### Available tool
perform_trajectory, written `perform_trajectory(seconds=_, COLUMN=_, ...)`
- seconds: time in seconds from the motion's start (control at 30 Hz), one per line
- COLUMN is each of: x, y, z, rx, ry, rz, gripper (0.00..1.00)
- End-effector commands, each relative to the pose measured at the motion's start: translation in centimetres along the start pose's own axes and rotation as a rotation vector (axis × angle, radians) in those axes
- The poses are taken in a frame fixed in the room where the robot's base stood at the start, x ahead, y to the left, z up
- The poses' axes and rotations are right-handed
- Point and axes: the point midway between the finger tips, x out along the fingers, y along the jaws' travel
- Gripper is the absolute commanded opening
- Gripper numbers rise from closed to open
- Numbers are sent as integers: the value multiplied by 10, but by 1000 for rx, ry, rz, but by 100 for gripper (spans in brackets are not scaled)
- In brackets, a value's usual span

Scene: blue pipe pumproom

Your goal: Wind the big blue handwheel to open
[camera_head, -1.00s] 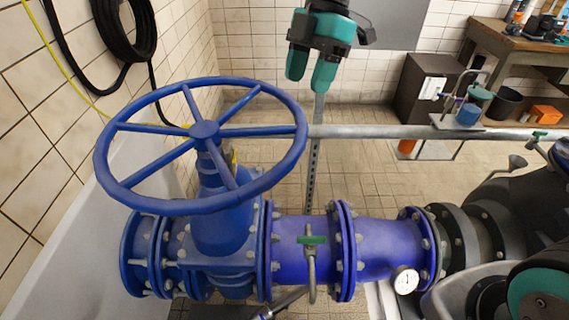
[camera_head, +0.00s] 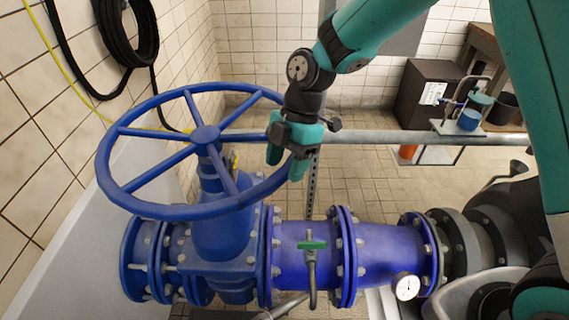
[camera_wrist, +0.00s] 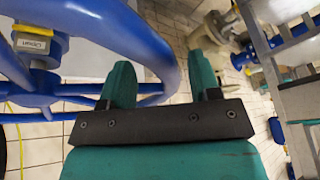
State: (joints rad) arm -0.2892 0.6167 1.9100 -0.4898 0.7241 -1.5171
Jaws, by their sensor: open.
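The big blue handwheel (camera_head: 150,207) sits level on top of a blue gate valve (camera_head: 222,235) at the left of the head view. It has several spokes around a central hub (camera_head: 205,134). My gripper (camera_head: 285,168) is at the right side of the wheel, fingers pointing down. It hides part of the right rim. In the wrist view my gripper (camera_wrist: 165,85) shows two teal fingers, spread apart. The blue rim (camera_wrist: 150,45) passes close by the fingers, with the left finger against or just over it; contact is unclear. Nothing is clearly held.
A grey horizontal pipe (camera_head: 400,133) runs behind the wheel to the right. A blue pipe with a green-handled small valve (camera_head: 312,245) and a gauge (camera_head: 406,287) lies below. A tiled wall with a black hose (camera_head: 125,35) is at left. Floor behind is open.

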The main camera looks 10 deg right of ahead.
Motion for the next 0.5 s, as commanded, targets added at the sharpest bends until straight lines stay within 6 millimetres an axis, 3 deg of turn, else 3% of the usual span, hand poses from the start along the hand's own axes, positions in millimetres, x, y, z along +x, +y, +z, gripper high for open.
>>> perform_trajectory(seconds=0.13, x=10, y=0, z=0, rx=0, ry=0, rz=0, gripper=57)
perform_trajectory(seconds=0.43, x=12, y=0, z=0, rx=0, ry=0, rz=1, gripper=57)
perform_trajectory(seconds=0.5, x=12, y=0, z=0, rx=0, ry=0, rz=1, gripper=41)
